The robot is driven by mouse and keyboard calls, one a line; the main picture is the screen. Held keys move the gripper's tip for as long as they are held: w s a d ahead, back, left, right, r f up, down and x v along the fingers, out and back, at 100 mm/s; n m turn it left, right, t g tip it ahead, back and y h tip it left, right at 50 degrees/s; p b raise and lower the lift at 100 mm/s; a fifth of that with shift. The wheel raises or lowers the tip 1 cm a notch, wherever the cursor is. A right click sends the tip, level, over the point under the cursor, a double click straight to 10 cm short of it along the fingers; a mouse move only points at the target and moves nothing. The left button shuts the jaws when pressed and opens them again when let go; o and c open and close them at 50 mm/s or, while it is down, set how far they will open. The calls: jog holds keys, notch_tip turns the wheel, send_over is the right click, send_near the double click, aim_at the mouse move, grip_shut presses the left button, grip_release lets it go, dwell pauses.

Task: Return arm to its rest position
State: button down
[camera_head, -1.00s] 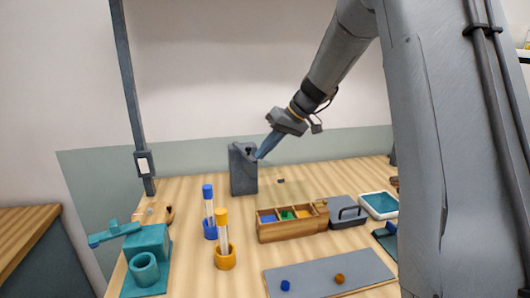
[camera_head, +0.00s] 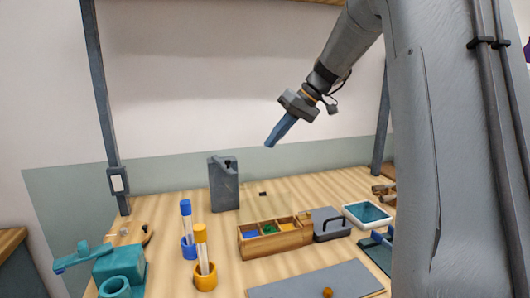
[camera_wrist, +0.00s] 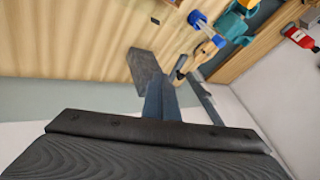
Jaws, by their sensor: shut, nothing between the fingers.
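My gripper (camera_head: 270,143) is shut and empty, up in the air above the back of the table, in front of the pale wall. It is right of and higher than the grey canister (camera_head: 224,184), apart from it. In the wrist view my shut blue fingers (camera_wrist: 160,95) point toward the table, and the canister (camera_wrist: 145,68) shows just beyond them. My arm comes down from the upper right in the head view.
On the table (camera_head: 180,268) stand a blue-capped tube (camera_head: 187,225), a yellow-capped tube (camera_head: 203,258), a teal device (camera_head: 120,270), a wooden compartment box (camera_head: 275,242), a grey handled block (camera_head: 330,223) and a teal-lined tray (camera_head: 367,205). The air around my gripper is clear.

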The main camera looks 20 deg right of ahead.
jog(key=s+a+f+m+h, duration=0.1)
jog(key=s+a+f+h, duration=0.1)
jog(key=s+f, duration=0.5)
jog(key=s+a+f+m+h, duration=0.1)
jog(key=s+a+f+h, duration=0.1)
jog(key=s+f, duration=0.6)
jog(key=s+a+f+m+h, duration=0.1)
jog(key=s+a+f+h, duration=0.1)
jog(key=s+f, duration=0.5)
jog(key=shift+s+a+f+m+g+h, duration=0.1)
jog(key=shift+s+f+m+g+h, duration=0.1)
jog(key=shift+s, duration=0.85)
jog(key=shift+s+a+f+m+g+h, duration=0.1)
jog(key=shift+s+m, duration=0.1)
jog(key=shift+s, duration=0.8)
jog(key=shift+s+f+g, duration=0.3)
jog(key=shift+s+g, duration=0.05)
jog(key=shift+s, duration=0.5)
jog(key=shift+s+f+g, duration=0.25)
jog(key=shift+s+g, duration=0.15)
jog(key=shift+s, duration=0.45)
jog(key=shift+s+f+g, duration=0.3)
jog(key=shift+s+g, duration=0.05)
jog(key=shift+s, duration=0.5)
